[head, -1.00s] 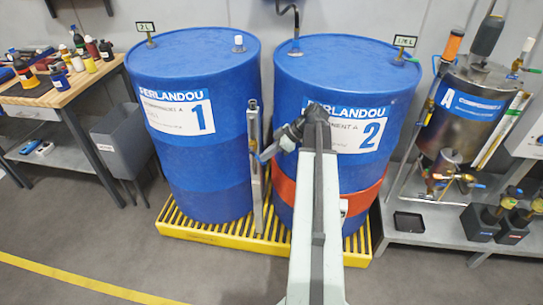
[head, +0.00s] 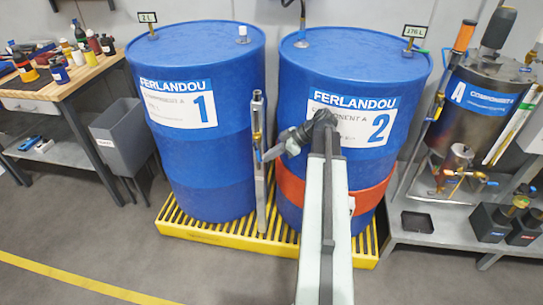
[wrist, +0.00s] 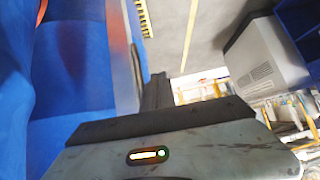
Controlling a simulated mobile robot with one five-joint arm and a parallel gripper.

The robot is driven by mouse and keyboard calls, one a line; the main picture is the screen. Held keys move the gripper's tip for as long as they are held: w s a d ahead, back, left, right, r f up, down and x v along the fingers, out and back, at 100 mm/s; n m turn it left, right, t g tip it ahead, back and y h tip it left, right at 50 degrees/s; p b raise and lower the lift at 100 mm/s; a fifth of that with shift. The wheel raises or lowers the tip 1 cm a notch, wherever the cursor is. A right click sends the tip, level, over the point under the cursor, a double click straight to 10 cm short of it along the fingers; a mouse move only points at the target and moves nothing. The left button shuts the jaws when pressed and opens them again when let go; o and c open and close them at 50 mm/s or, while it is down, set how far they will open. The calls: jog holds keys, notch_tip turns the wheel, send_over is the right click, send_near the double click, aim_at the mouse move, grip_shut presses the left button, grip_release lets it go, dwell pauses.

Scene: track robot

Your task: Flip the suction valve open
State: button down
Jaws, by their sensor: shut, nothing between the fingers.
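A slim metal suction pipe (head: 259,105) stands upright between the two blue drums. A small brass valve with a blue lever (head: 257,155) appears on it at mid height; the lever's exact position is too small to tell. My gripper (head: 268,156) is beside the valve, just to its right in the head view. I cannot tell whether it touches the lever. The fingers are shut and empty. In the wrist view the dark fingers (wrist: 157,90) point up past a blurred blue drum (wrist: 75,75); the valve is not clearly visible there.
Drum 1 (head: 200,170) and drum 2 (head: 350,75) stand on a yellow grated pallet (head: 205,233), close on both sides of the pipe. An orange band (head: 290,188) wraps drum 2. A workbench (head: 75,93) is at left, a metal tank (head: 470,125) at right.

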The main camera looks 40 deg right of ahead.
jog(key=shift+r, duration=0.15)
jog(key=shift+r+p, duration=0.7)
jog(key=shift+p, duration=0.1)
